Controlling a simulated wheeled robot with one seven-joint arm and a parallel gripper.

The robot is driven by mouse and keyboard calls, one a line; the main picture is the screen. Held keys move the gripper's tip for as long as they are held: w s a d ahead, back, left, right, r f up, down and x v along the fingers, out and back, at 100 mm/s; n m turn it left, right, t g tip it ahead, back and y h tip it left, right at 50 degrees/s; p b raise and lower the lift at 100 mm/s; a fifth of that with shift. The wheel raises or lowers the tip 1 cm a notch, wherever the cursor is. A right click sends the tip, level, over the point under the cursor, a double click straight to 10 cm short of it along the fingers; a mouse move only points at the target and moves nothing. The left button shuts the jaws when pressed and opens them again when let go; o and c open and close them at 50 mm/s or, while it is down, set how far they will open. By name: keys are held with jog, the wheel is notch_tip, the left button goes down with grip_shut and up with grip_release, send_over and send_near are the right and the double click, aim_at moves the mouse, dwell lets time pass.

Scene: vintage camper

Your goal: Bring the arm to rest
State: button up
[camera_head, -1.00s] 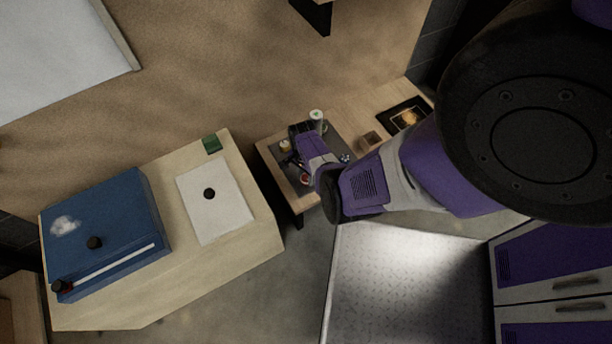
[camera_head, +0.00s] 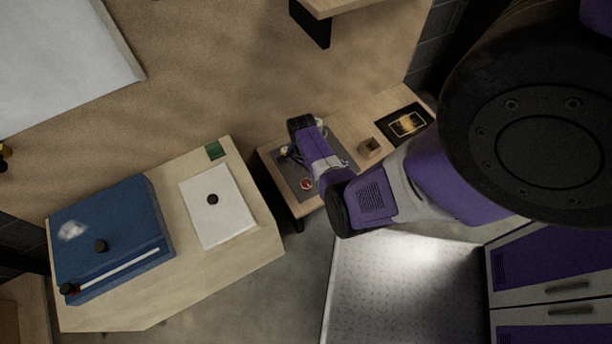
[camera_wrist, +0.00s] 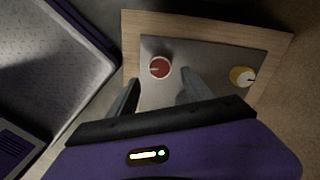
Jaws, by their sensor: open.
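My gripper (camera_wrist: 160,82) shows in the wrist view with its two dark fingers apart and nothing between them. It is above a grey mat (camera_wrist: 205,62) on a wooden table (camera_wrist: 195,22). A round red item with a pale rim (camera_wrist: 160,67) is just beyond the fingertips. In the head view, my purple arm reaches over the same table, and the red item (camera_head: 306,184) lies beside my wrist. A yellow and white round item (camera_wrist: 242,76) is to the right in the wrist view.
A cream cabinet (camera_head: 215,270) with a blue case (camera_head: 125,215) and white panel (camera_head: 225,215) stands left. A shelf (camera_head: 345,6) is above.

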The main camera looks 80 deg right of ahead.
jog(key=shift+r, duration=0.7)
jog(key=shift+s+f+n+h, duration=0.1)
jog(key=shift+s+n+h, duration=0.2)
jog(key=shift+s, duration=0.1)
jog(key=s+a+r+n+t+p, duration=0.1)
jog(key=a+r+n+t, duration=0.4)
jog(key=r, duration=1)
jog(key=s+a+r+n+t+p, duration=0.2)
jog(key=a+r+n+t, duration=0.3)
jog(key=a+r+n, duration=0.5)
jog(key=s+a+r+n+t+p, duration=0.2)
jog(key=a+r+n+t, duration=0.3)
jog(key=a+r, duration=1.2)
notch_tip(320, 180, up, 5)
jog(key=n+p, duration=0.1)
jog(key=n, duration=0.2)
jog(key=shift+a+r+n+t, duration=0.15)
jog(key=shift+a+n+t, duration=0.05)
jog(key=shift+n+t, duration=0.1)
